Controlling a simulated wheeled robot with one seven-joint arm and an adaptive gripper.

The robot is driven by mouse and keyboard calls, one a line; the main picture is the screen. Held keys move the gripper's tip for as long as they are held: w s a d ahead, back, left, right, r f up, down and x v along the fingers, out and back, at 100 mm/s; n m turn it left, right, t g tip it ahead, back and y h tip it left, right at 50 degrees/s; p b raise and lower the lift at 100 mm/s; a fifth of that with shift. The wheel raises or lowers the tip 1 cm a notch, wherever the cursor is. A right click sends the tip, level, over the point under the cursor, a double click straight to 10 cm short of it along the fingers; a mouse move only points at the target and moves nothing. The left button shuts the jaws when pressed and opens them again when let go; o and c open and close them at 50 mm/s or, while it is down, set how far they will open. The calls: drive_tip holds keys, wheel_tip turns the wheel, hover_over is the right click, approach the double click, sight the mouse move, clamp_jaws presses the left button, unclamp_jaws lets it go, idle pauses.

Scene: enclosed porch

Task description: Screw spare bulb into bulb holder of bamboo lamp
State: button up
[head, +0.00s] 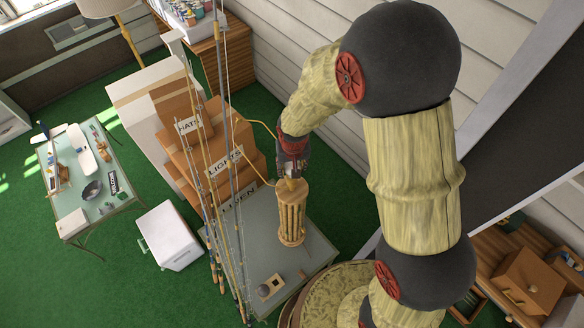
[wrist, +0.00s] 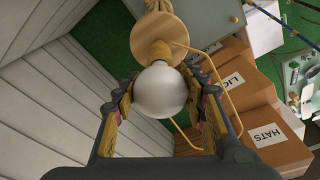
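The bamboo lamp (head: 291,215) stands upright near the edge of a grey-green table (head: 250,245). My gripper (head: 291,172) is directly above the lamp, pointing down. In the wrist view, the white round spare bulb (wrist: 158,92) sits between the two fingers of my gripper (wrist: 160,105), which appear to press on both its sides. The bulb's brass base (wrist: 160,50) points at the lamp's round wooden top (wrist: 158,28) and meets it in the picture. The bulb holder is hidden behind the base, so I cannot tell how deep the base sits.
A thin yellow hoop (wrist: 229,100) curves beside the lamp. Stacked cardboard boxes (head: 195,135) stand left of it, with upright fishing rods (head: 211,200) in front. A small block with a dark ball (head: 270,286) lies on the table. The siding wall (head: 320,30) is behind my arm.

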drive_tip(key=o, duration=0.6)
drive_tip(key=shift+o, duration=0.5)
drive_tip(key=o, duration=0.5)
drive_tip(key=shift+s+r+p, duration=0.2)
drive_tip(key=shift+r+p, duration=0.75)
drive_tip(key=shift+r, duration=0.8)
drive_tip(key=shift+s+r+p, duration=0.15)
drive_tip(key=shift+r+p, duration=0.8)
drive_tip(key=shift+r, duration=0.75)
drive_tip(key=r, duration=0.4)
drive_tip(key=s+r, duration=0.1)
drive_tip(key=r, duration=0.7)
drive_tip(key=shift+s, duration=0.4)
